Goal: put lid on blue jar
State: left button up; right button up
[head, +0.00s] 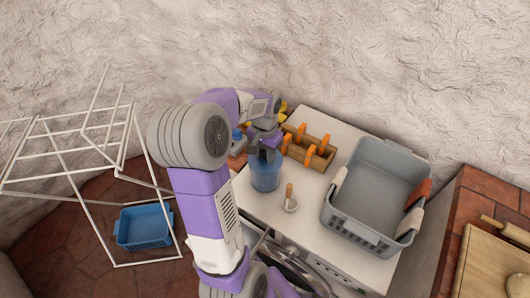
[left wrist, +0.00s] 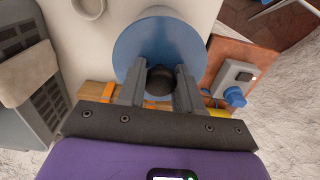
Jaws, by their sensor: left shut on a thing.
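The blue jar (head: 265,177) stands upright on the white counter top, near its left edge. My left gripper (head: 265,146) is directly above the jar in the head view. In the left wrist view, the left gripper (left wrist: 159,82) is shut on the dark knob (left wrist: 159,84) of a round blue lid (left wrist: 150,38). In the head view the gripper covers most of the lid, so I cannot tell whether the lid touches the jar's rim. My right gripper is not in view.
A wooden crate (head: 323,150) with orange-handled things stands behind the jar. A small white cup (head: 290,206) with a wooden stick is in front, right. A large grey basket (head: 345,215) fills the right of the counter. A drying rack (head: 75,175) stands left.

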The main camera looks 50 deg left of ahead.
pick_arm(q)
jog(key=shift+f, duration=0.1)
jog(key=o, duration=1.6)
jog(key=shift+o, duration=0.2)
jog(key=shift+r+p, duration=3.1)
jog(key=shift+r, duration=0.45)
